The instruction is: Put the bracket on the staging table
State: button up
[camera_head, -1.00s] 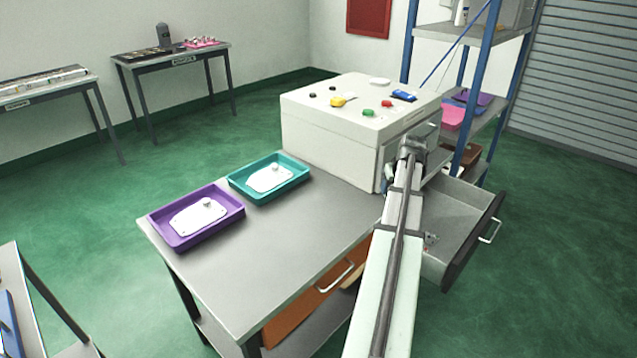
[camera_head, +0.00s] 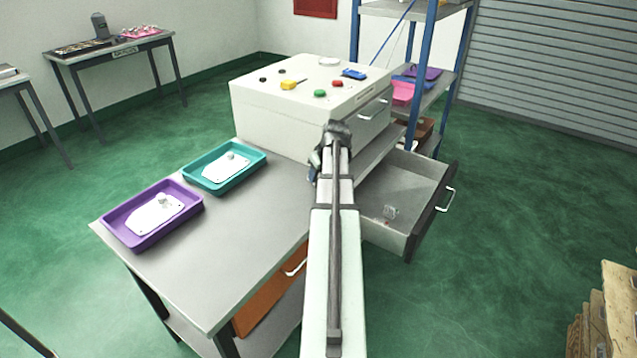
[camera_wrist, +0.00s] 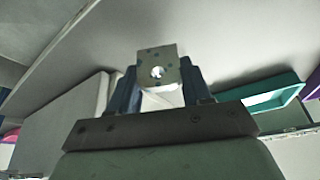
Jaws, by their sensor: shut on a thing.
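A pale metal bracket (camera_wrist: 157,72) with a round hole and small dark holes sits between the fingers of my gripper in the wrist view. My gripper (camera_wrist: 160,88) is shut on it. In the head view my gripper is mostly hidden behind my own arm, beside the front of the white cabinet, and the bracket cannot be made out. A table with a small label (camera_head: 110,46) stands at the back left; its label is too small to read, so I cannot tell whether it is the staging table.
The grey workbench (camera_head: 235,255) carries a purple tray (camera_head: 112,220), a teal tray (camera_head: 192,177), each holding a white plate, and the white cabinet (camera_head: 265,115). An open drawer (camera_head: 422,225) juts out right of my arm. A blue-post shelf (camera_head: 460,70) stands behind.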

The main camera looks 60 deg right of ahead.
jog(key=shift+f, duration=1.95)
jog(key=shift+f, duration=0.15)
jog(key=o, duration=1.1)
jog(key=v, duration=1.2)
jog(key=shift+o, duration=0.3)
